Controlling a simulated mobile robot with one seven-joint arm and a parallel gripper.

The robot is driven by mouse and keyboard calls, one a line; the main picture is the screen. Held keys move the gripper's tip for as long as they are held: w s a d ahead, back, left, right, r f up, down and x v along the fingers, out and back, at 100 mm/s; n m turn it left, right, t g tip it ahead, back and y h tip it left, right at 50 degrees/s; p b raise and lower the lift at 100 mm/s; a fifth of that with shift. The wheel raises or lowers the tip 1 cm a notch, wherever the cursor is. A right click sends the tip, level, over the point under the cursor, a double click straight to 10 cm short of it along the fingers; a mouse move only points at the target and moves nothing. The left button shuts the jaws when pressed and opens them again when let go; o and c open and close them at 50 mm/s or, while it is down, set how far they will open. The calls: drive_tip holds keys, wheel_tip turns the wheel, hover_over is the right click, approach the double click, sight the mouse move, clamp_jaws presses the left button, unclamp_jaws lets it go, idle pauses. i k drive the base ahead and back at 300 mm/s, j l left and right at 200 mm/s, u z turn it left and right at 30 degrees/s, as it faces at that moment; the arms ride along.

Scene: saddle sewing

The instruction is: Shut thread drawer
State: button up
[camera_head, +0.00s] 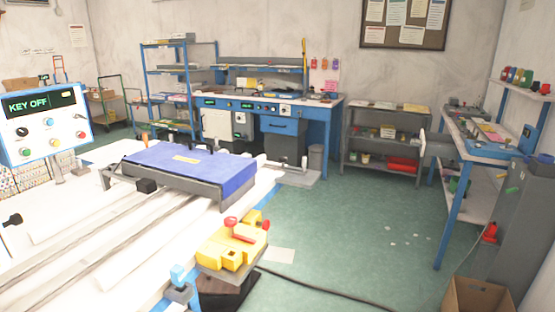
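A grey drawer (436,148) juts out from the left side of the blue-legged bench (494,153) on the right. It looks pulled open, with its pale front standing clear of the bench. I take it to be the thread drawer, as coloured thread spools (524,78) stand on the shelf above that bench. The drawer's inside is too small to make out. My gripper is not in view.
Green floor (370,225) lies open before the bench, crossed by a dark cable (325,290). A cardboard box (478,297) stands at bottom right. A yellow fixture (230,252) and a white table with a blue pad (190,165) fill the left.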

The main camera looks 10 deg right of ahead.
sight(428, 140)
drive_tip(key=i+l+z, duration=0.45)
drive_tip(key=i+z, duration=0.6)
drive_tip(key=i, duration=2.25)
drive_tip(key=i+z, duration=0.2)
drive_tip(key=i, duration=0.25)
drive_tip(key=i+j+z, duration=0.15)
drive_tip(key=i, duration=0.25)
drive_tip(key=i+j+z, duration=0.2)
drive_tip(key=i, duration=0.25)
drive_tip(key=i+j+z, duration=0.15)
drive_tip(key=i, duration=0.25)
drive_tip(key=j+z, duration=0.1)
drive_tip(key=j, duration=0.35)
